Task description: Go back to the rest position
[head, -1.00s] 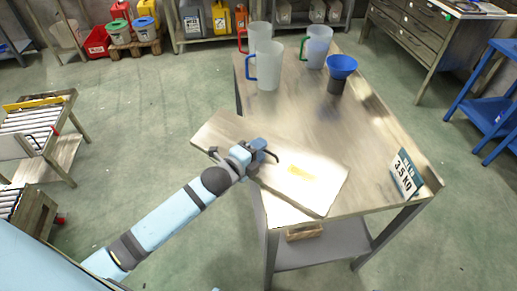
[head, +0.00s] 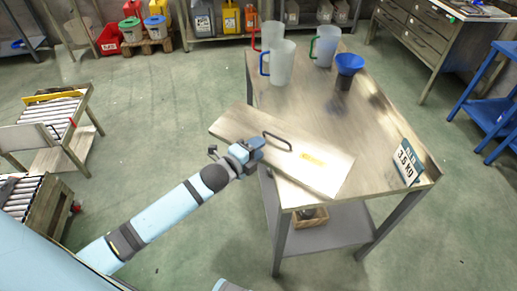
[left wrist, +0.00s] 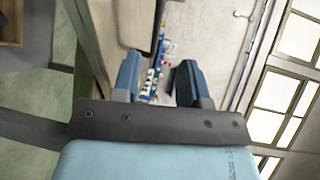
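My left gripper (head: 260,147) is at the left end of a dark loop handle (head: 278,141) on a flat metal panel (head: 240,122). The panel lies across the near part of the metal table (head: 385,125), its left end overhanging the table edge. In the left wrist view the two blue fingers (left wrist: 158,85) stand apart with nothing between them. The dark handle (left wrist: 158,32) shows just beyond them, close to the left finger; I cannot tell if they touch. My right gripper is not in view.
Frosted jugs (head: 282,64) and a blue funnel (head: 349,64) stand at the table's far end. A 3.5 KG sign (head: 406,162) is at its right edge. A roller stand (head: 50,118) is at the left. The floor (head: 160,125) between is clear.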

